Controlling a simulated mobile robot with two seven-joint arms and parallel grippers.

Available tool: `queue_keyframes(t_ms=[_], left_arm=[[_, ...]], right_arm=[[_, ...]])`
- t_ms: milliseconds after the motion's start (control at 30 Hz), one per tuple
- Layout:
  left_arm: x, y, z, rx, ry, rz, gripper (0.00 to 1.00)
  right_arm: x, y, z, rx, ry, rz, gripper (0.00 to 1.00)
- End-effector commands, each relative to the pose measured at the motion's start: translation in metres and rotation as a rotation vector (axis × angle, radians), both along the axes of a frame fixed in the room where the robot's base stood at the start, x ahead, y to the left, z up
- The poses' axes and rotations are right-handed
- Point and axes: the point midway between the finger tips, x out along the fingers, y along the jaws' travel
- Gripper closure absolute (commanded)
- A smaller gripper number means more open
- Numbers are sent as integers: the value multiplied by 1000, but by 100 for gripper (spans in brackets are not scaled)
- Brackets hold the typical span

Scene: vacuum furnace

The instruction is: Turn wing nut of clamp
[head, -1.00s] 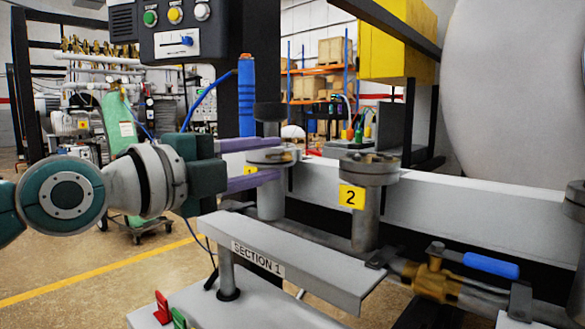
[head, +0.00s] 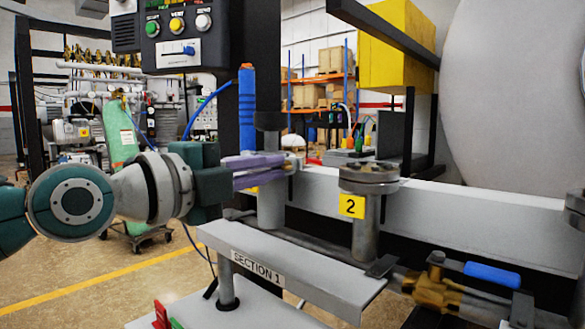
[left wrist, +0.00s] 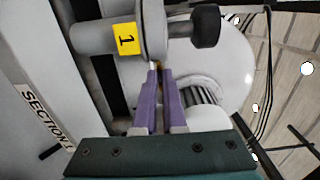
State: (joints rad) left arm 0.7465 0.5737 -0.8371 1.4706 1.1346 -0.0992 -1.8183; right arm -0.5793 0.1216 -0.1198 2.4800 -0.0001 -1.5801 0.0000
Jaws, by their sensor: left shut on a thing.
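My left gripper (head: 284,164) has purple fingers and reaches in from the left to the flange of the pipe marked 1 (head: 271,207). The fingers are close together at the clamp on that flange. In the left wrist view the fingertips (left wrist: 160,72) meet at the edge of the round clamp (left wrist: 152,32), beside the yellow "1" label (left wrist: 126,39). A small brass-coloured bit, likely the wing nut (left wrist: 158,65), shows between the tips. The fingers hide most of it. My right gripper is not in view.
A second flanged pipe with a yellow "2" label (head: 352,206) stands to the right. The grey "SECTION 1" bench (head: 300,268) is in front. A brass valve with a blue handle (head: 491,273) is at lower right. A control box (head: 180,37) hangs above.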

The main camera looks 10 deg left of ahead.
Motion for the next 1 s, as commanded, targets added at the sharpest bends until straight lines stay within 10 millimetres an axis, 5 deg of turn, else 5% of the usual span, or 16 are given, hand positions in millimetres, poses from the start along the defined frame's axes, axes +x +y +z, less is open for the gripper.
queue_keyframes(t_ms=[267, 1000], left_arm=[[0, 0, 0, 13, -9, 0, 100], [0, 0, 0, 403, -295, 0, 100]], right_arm=[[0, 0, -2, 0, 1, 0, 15], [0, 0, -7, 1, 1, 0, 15]])
